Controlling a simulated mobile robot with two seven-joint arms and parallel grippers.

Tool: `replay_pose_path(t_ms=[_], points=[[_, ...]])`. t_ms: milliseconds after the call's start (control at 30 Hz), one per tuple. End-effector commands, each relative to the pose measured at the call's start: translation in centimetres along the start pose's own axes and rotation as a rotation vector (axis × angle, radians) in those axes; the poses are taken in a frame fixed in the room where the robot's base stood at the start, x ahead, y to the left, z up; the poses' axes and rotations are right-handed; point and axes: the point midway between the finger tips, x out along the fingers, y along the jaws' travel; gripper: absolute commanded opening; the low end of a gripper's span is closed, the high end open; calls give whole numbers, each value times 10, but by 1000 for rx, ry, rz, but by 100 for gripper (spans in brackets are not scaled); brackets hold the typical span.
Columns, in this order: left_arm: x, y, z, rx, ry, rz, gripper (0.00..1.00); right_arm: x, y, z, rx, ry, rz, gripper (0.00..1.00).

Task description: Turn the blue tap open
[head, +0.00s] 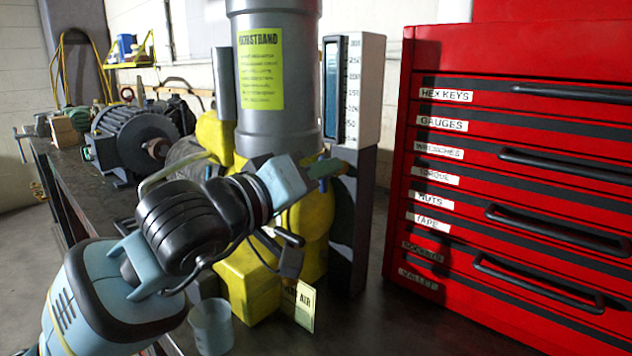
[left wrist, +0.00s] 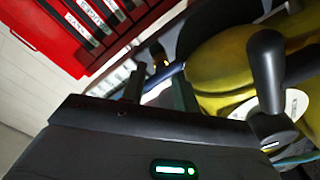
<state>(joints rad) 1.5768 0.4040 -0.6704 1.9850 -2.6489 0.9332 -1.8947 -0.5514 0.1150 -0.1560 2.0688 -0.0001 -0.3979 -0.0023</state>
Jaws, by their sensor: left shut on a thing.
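My left gripper (head: 322,171) reaches in from the left to the upper right of the yellow machine body (head: 318,228), below the grey cylinder. It is shut on the blue tap, which is mostly hidden by the fingers in the head view. In the left wrist view, the fingers (left wrist: 159,88) stand either side of a dark blue piece of the blue tap (left wrist: 172,71). The tap's exact angle is hard to tell. My right gripper is not in view.
A black lever (left wrist: 266,65) stands close beside the gripper in the left wrist view. A white gauge column (head: 364,90) rises behind the gripper. A red tool chest (head: 520,60) stands right. A translucent cup (head: 211,327) and a motor (head: 130,140) are on the bench.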

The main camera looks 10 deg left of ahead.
Motion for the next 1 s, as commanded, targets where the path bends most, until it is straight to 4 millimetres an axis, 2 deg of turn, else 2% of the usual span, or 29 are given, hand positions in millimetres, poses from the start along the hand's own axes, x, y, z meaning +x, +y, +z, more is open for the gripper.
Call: replay_pose_path(t_ms=[100,400,933,967,1000], points=[[0,1,3,-86,-7,5,10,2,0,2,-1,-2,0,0],[0,0,2,-195,-7,2,16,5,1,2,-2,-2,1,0],[1,-1,4,-220,-11,-1,17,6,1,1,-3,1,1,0],[1,-1,4,-219,-11,-1,42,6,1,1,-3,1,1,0],[1,-1,4,-219,-11,-1,47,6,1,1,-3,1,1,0]])
